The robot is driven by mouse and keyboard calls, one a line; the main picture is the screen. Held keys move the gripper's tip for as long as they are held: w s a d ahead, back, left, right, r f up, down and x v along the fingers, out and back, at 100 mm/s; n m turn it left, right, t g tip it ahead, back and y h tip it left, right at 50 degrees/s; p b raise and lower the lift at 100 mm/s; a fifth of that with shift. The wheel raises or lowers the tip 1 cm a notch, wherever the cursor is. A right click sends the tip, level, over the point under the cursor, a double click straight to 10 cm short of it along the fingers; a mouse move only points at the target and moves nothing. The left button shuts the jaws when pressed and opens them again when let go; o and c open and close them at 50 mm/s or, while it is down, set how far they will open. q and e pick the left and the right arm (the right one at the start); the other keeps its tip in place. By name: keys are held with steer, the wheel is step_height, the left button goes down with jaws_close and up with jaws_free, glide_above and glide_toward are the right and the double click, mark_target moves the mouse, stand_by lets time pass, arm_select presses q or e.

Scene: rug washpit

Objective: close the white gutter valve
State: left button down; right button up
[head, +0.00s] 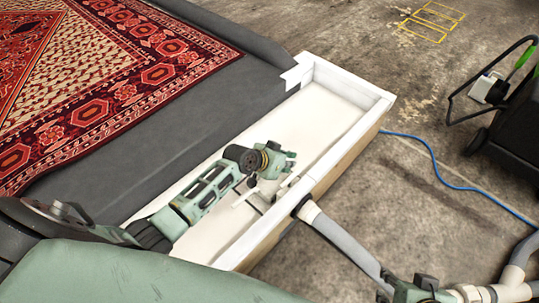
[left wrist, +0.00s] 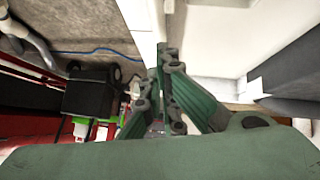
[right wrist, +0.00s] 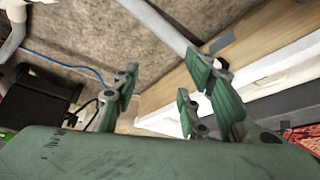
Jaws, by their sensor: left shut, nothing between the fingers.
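My left gripper (head: 288,160) is over the white gutter (head: 325,112), near its right wall. In the left wrist view its fingers (left wrist: 163,55) are together with nothing between them. A thin white bar (head: 245,197), apparently the handle of the white gutter valve, shows beside and below this gripper. The arm partly hides the valve, and I cannot tell whether bar and gripper touch or how far the valve is turned. My right gripper (head: 424,284) is outside the gutter, at the lower right. In the right wrist view its fingers (right wrist: 160,75) are spread and empty.
A grey pipe (head: 340,242) leaves the gutter's outer wall toward the lower right. A patterned red rug (head: 120,95) lies on the dark surface at left. A black machine (head: 515,125) and a blue hose (head: 435,165) are on the floor at right.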

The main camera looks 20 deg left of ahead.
steer(key=s+d+g+p, duration=0.1)
steer(key=s+g, duration=0.1)
steer(key=s, duration=0.2)
arm_select(q)
steer(key=p+v, duration=0.3)
steer(key=v, duration=0.7)
steer(key=shift+r, duration=0.45)
arm_select(e)
steer(key=x, duration=0.6)
steer(key=shift+f, duration=0.4)
steer(key=shift+s+a, duration=0.1)
steer(key=shift+s, duration=0.05)
